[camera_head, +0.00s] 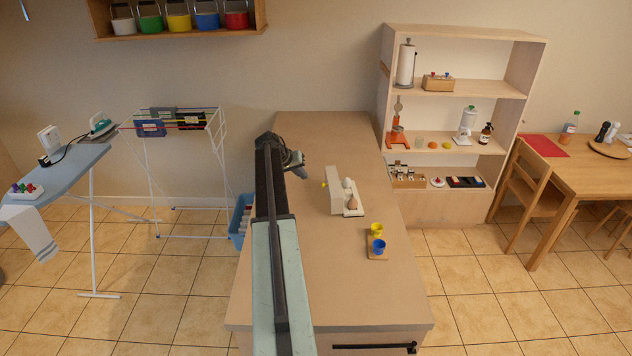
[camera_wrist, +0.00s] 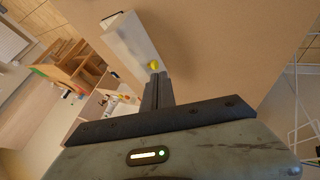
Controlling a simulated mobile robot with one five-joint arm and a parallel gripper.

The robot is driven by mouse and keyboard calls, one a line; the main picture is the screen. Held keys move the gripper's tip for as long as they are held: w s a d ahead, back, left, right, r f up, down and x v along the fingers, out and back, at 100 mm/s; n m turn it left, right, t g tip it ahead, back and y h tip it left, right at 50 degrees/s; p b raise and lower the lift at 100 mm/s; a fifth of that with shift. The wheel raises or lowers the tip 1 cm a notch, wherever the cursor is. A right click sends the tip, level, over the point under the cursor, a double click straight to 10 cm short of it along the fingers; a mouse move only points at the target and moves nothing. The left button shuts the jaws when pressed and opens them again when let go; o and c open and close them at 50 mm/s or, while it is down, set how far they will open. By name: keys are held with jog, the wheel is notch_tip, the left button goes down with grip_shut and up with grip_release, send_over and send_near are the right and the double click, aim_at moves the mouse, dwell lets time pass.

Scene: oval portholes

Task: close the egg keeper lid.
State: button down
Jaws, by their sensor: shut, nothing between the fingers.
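The egg keeper (camera_head: 355,212) sits on the counter, with a white egg (camera_head: 348,183) and a brown egg (camera_head: 351,202) showing in it. Its pale lid (camera_head: 332,190) stands upright, open, along the left side. A small yellow knob (camera_head: 324,184) sticks out from the lid's left face. My gripper (camera_head: 303,171) is left of the lid, apart from it in the head view. In the wrist view, the shut, empty fingers (camera_wrist: 157,78) point toward the lid (camera_wrist: 130,42), with the yellow knob (camera_wrist: 153,64) just beyond their tips. The eggs are hidden there.
A shelf unit (camera_head: 455,205) stands behind to the right. The counter left of the lid is otherwise clear.

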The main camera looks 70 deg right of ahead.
aim_at(331, 188)
jog(key=s+d+f+b, duration=0.6)
jog(key=d+f, duration=0.1)
jog(key=shift+f+b, duration=0.25)
jog(key=shift+b, duration=0.15)
